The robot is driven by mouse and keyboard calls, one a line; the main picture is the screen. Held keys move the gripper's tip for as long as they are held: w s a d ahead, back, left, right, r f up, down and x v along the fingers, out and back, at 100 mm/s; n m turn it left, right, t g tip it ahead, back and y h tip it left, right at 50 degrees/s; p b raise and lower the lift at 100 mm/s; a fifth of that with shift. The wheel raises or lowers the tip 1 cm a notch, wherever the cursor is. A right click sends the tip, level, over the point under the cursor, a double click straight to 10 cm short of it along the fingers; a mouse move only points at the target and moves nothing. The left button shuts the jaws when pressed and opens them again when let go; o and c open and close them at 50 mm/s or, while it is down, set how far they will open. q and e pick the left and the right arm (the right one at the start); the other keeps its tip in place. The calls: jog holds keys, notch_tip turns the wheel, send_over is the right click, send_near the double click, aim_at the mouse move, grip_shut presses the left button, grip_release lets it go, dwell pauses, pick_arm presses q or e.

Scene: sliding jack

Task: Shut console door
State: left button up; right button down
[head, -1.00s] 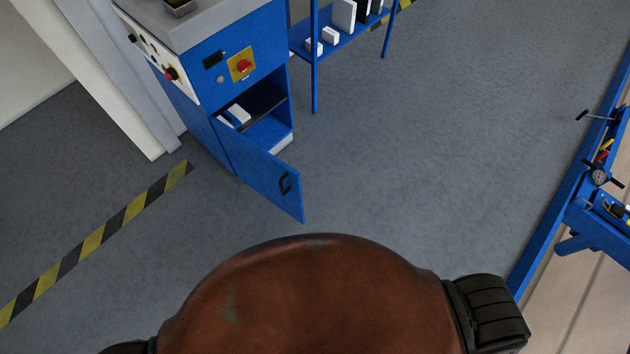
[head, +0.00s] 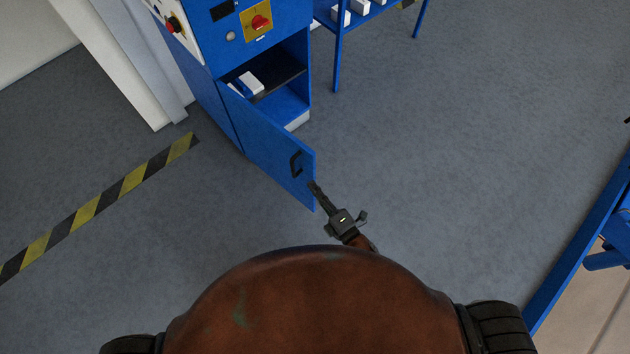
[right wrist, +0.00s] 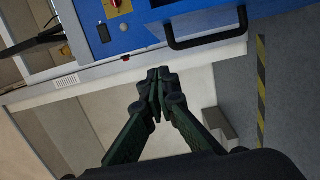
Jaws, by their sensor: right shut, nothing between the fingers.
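The blue console (head: 206,85) stands at the upper left in the head view. Its blue door (head: 268,150) is swung open toward me and carries a black handle (head: 296,164). My right gripper (head: 313,186) is shut and empty, close to the door's free edge at its right; I cannot tell whether it touches. In the right wrist view my right gripper (right wrist: 158,82) has its fingers together, with a blue panel and black handle (right wrist: 208,30) beyond the fingertips. My left gripper is not in view.
Inside the open compartment, white and blue items lie on a dark shelf (head: 277,80). A blue rack (head: 338,60) stands behind to the right. A blue bench frame (head: 580,245) is at the far right. Grey floor (head: 450,150) between is clear.

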aim_at(309, 162)
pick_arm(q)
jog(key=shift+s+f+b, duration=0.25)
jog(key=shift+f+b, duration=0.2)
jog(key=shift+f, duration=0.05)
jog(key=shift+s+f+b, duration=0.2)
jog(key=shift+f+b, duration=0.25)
pick_arm(e)
jog(key=shift+w+a+f, duration=0.1)
jog(key=shift+w+a, duration=0.05)
jog(key=shift+w, duration=1.5)
jog(key=shift+w+a+r, duration=0.1)
jog(key=shift+w+a, duration=0.1)
jog(key=shift+w, duration=1.45)
jog(key=shift+w+a+f, duration=0.1)
jog(key=shift+w+a, duration=0.05)
jog(key=shift+w, duration=1.5)
